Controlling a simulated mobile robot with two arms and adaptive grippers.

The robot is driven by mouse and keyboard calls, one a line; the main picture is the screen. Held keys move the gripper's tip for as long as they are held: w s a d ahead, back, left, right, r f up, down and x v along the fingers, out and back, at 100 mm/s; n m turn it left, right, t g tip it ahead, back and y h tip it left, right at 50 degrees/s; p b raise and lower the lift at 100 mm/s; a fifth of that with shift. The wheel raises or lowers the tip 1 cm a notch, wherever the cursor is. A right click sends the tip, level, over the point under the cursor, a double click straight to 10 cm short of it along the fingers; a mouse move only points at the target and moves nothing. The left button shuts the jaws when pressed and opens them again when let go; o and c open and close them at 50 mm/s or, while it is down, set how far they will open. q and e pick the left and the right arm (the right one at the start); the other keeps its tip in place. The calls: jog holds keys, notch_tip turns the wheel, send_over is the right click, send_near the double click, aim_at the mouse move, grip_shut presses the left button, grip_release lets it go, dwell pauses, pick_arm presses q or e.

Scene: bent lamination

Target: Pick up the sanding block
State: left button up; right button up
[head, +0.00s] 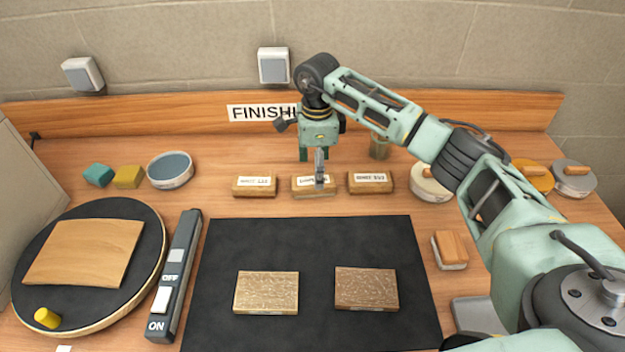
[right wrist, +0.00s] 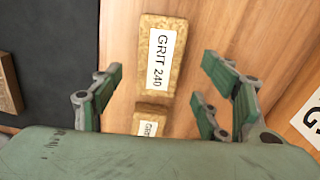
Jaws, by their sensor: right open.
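Three small tan sanding blocks with white labels stand in a row at the back of the bench: a left one (head: 255,185), a middle one (head: 314,187) and a right one (head: 370,183). My right gripper (head: 320,165) is open above the middle block and partly covers its label. In the right wrist view my open fingers (right wrist: 163,105) straddle the row without touching. A block labelled GRIT 240 (right wrist: 160,58) lies ahead of them. Another labelled block (right wrist: 148,122) is partly hidden behind my gripper body. My left gripper is not in view.
A black mat (head: 317,240) holds two textured blocks. A round sanding disc (head: 60,292) with a curved wooden sheet and an ON/OFF switch bar (head: 175,275) are at left. Round tins and a small wooden-topped block (head: 450,248) are at right. The wall is close behind.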

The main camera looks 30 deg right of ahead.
aim_at(313, 184)
notch_tip(313, 184, down, 3)
jog(key=shift+s+r+p, duration=0.15)
jog(key=shift+r+p, duration=0.05)
jog(key=shift+p, duration=0.45)
jog(key=shift+f, duration=0.9)
jog(key=c, duration=1.2)
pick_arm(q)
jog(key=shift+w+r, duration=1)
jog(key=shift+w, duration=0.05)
pick_arm(e)
jog(key=shift+c, duration=0.2)
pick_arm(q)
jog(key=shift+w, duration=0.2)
